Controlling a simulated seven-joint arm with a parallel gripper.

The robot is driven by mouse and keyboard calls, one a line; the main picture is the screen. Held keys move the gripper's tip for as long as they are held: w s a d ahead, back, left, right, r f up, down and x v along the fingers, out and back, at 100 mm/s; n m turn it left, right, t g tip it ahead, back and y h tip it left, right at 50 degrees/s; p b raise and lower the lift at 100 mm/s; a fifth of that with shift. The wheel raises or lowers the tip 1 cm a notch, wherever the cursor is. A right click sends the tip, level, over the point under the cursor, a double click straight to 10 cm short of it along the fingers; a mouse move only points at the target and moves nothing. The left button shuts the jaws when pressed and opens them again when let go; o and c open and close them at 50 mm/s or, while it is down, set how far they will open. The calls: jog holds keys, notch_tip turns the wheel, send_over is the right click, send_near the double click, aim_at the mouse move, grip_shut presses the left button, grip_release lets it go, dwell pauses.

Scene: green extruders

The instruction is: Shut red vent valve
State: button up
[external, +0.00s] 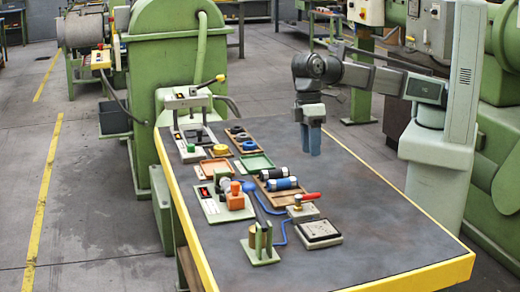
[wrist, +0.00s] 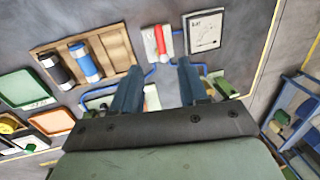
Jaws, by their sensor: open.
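The red vent valve has a red lever handle (external: 308,196) on a small pale base block (external: 303,213), right of the middle of the workbench. The lever points right and looks roughly level in the external view. In the wrist view the red lever (wrist: 167,40) lies along its white block (wrist: 151,42), beyond my fingertips. My gripper (external: 310,152) hangs above the back right part of the bench, fingers down, apart from the valve. In the wrist view my gripper (wrist: 159,68) shows its two blue fingers spread with nothing held between them.
A wooden tray (external: 264,187) holds a black and a blue cylinder. A block with an orange part (external: 235,197) stands left. The bench's right side (external: 385,215) is clear.

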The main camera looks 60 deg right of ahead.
aim_at(309, 197)
jog(key=f, duration=0.4)
jog(key=s+a+f, duration=0.1)
jog(key=f, duration=0.6)
jog(key=shift+s+a+f, duration=0.3)
grip_shut()
